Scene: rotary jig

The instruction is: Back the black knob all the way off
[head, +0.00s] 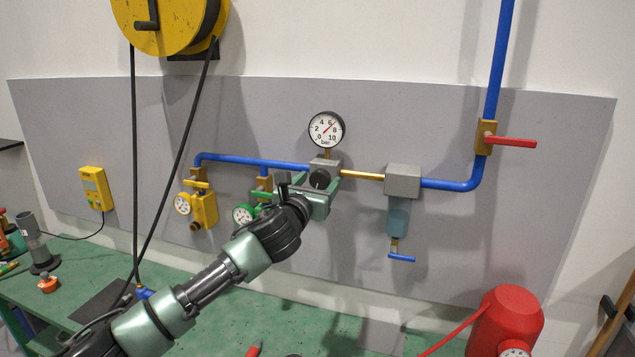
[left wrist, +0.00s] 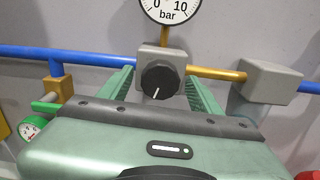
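The black knob (head: 319,179) is on the front of a grey regulator block (head: 325,165) in the blue pipe line, below a round bar gauge (head: 326,129). In the left wrist view the knob (left wrist: 160,80) faces me, and its white mark points down, slightly left. My left gripper (head: 318,184) is in front of the block. Its two green fingers are spread, one on each side of the knob, with a gap on both sides in the left wrist view. The gauge needle points up and right, near 6 to 8. My right gripper is not in view.
A brass pipe leads right to a grey filter block (head: 403,180) with a bowl and a blue drain handle (head: 401,258). A red-handled valve (head: 511,141) is farther right. A small green-rimmed gauge (head: 243,214) is close left of my gripper. A red tank (head: 507,322) stands front right.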

